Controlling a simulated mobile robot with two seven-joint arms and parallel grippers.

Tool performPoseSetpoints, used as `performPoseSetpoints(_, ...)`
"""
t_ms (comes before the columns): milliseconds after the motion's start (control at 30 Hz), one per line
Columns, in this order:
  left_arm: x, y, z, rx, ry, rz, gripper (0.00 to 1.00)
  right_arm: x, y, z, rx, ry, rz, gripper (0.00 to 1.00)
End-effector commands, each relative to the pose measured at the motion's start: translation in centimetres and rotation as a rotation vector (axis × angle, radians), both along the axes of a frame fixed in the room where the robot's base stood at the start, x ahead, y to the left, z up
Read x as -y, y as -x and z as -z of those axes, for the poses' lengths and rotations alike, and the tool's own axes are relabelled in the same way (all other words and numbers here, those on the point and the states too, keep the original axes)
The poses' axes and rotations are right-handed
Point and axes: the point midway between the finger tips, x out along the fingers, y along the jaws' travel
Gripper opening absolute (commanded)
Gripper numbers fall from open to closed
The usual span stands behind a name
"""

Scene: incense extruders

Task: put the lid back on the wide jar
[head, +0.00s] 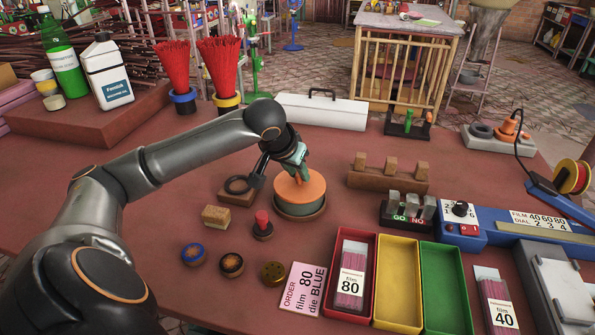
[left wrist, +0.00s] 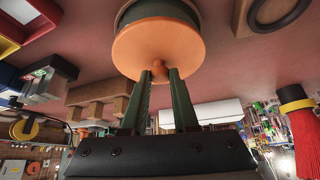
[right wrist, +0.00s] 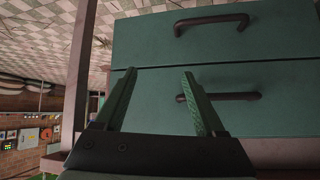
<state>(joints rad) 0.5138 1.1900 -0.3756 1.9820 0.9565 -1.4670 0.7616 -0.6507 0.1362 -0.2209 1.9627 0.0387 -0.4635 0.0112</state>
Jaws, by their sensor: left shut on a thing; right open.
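The orange lid (head: 312,187) is a round disc with a small knob. My left gripper (head: 298,168) is shut on the lid's knob from above, and the left wrist view shows both fingertips (left wrist: 160,73) at the knob. The wide jar (head: 301,209), low, round and grey-green, is directly under the lid. In the left wrist view the lid (left wrist: 150,46) hides most of the jar (left wrist: 157,12). I cannot tell whether the lid touches the rim or hangs slightly above it. My right gripper (right wrist: 159,74) is open and empty, away from the jar, facing green drawers (right wrist: 150,97).
A wooden block with a black ring (head: 236,185) stands just left of the jar. A red-knobbed stamp (head: 262,226) and several small round dies (head: 231,264) are in front. Red, yellow and green trays (head: 398,283) lie front right. A wooden rack (head: 388,181) stands to the right.

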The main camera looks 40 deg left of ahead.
Motion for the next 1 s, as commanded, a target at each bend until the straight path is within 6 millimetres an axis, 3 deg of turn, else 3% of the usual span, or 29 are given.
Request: performPoseSetpoints(1000, 0.0, 0.0, 0.0, 0.000, 0.000, 0.000, 0.00, 0.1, 0.1, -1.0, -0.002, 0.002, 0.001, 0.72)
